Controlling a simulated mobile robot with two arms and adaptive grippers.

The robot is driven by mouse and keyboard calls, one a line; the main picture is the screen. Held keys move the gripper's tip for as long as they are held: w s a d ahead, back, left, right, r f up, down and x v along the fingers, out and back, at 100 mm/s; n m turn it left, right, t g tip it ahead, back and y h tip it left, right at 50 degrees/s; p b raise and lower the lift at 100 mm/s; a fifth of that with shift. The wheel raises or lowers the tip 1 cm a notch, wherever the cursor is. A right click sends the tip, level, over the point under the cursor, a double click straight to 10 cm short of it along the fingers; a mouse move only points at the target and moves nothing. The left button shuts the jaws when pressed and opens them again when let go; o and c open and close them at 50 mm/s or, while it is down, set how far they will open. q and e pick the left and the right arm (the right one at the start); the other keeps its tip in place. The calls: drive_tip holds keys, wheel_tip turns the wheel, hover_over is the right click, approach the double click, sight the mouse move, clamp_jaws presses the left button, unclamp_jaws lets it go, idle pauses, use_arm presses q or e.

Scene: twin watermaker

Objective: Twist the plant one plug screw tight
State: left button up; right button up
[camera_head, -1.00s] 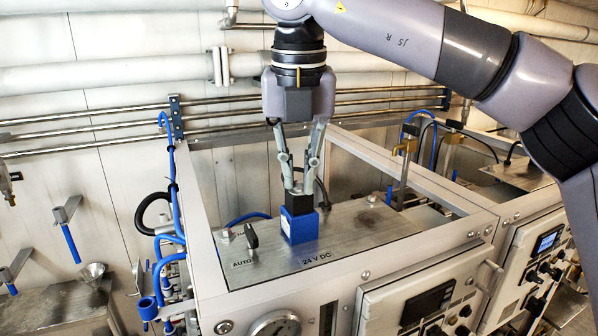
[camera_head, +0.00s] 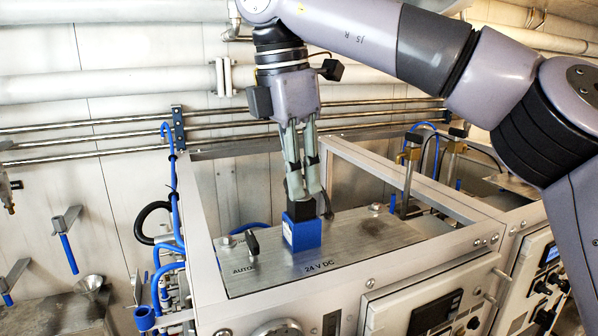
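The plant one plug is a black block (camera_head: 301,210) sitting on a blue block (camera_head: 301,233) on the steel top plate beside the "24 V DC" label. Its screw cannot be made out; the fingers cover the plug's top. My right gripper (camera_head: 309,202) points down from above, its two grey fingers at the top of the plug, one in front and one at its right side. The fingers are seen nearly edge-on, so whether they press on the screw cannot be told. My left gripper is not in view.
Metal frame bars (camera_head: 395,178) surround the top plate (camera_head: 355,237). A black switch lever (camera_head: 253,243) stands left of the plug by the "AUTO" label. Blue hoses (camera_head: 176,215) run down the left side. Another similar unit stands at the right.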

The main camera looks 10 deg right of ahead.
drive_tip(key=o, duration=0.4)
drive_tip(key=shift+o, duration=0.2)
drive_tip(key=r, duration=0.5)
drive_tip(key=shift+s+a, duration=0.1)
drive_tip(key=shift+a, duration=0.25)
drive_tip(key=shift+s+a+r, duration=0.1)
drive_tip(key=shift+a+r, duration=0.05)
drive_tip(key=shift+r, duration=1.05)
